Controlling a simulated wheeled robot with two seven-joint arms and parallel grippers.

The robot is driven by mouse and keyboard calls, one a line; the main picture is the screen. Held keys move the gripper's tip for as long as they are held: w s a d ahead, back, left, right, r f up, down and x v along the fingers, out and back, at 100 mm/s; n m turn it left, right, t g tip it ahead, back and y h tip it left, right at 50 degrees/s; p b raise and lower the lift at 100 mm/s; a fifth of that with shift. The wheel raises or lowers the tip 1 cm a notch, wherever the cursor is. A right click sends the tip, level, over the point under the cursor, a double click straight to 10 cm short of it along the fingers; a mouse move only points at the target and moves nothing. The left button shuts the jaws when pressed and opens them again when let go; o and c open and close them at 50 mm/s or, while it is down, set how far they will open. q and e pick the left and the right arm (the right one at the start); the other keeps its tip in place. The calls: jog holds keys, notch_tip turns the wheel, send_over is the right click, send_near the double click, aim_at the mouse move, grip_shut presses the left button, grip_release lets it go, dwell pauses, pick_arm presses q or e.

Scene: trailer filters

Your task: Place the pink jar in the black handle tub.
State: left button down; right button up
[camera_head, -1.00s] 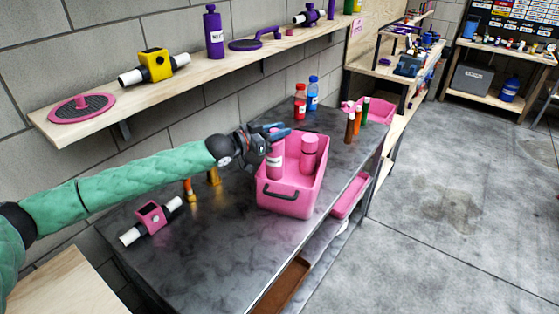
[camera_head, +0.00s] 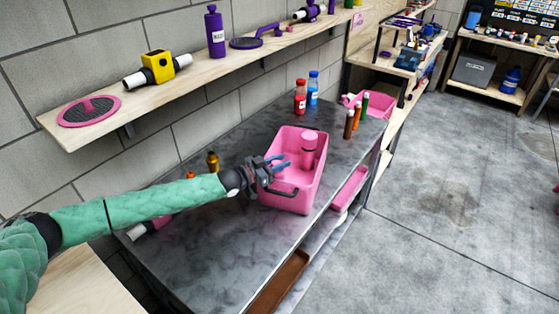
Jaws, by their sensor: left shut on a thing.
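The pink tub with a black handle (camera_head: 288,203) stands on the dark marbled table. My left gripper (camera_head: 279,167) reaches in from the left and is low at the tub's near left part, over its opening. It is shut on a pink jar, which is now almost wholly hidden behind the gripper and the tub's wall. I cannot tell whether this jar touches the tub's floor. Another pink container (camera_head: 308,151) stands upright inside the tub, to the right of the gripper. My right gripper is not in view.
Red (camera_head: 300,98) and blue (camera_head: 313,89) bottles stand behind the tub. Brown, orange and green bottles (camera_head: 354,118) stand to its right, near another pink bin (camera_head: 378,104). A gold bottle (camera_head: 212,161) stands left. A wooden shelf (camera_head: 200,70) runs above.

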pick_arm(q)
jog(key=shift+f, duration=0.1)
dwell(0.3)
jog(key=shift+f, duration=0.15)
jog(key=c, duration=1.1)
grip_release()
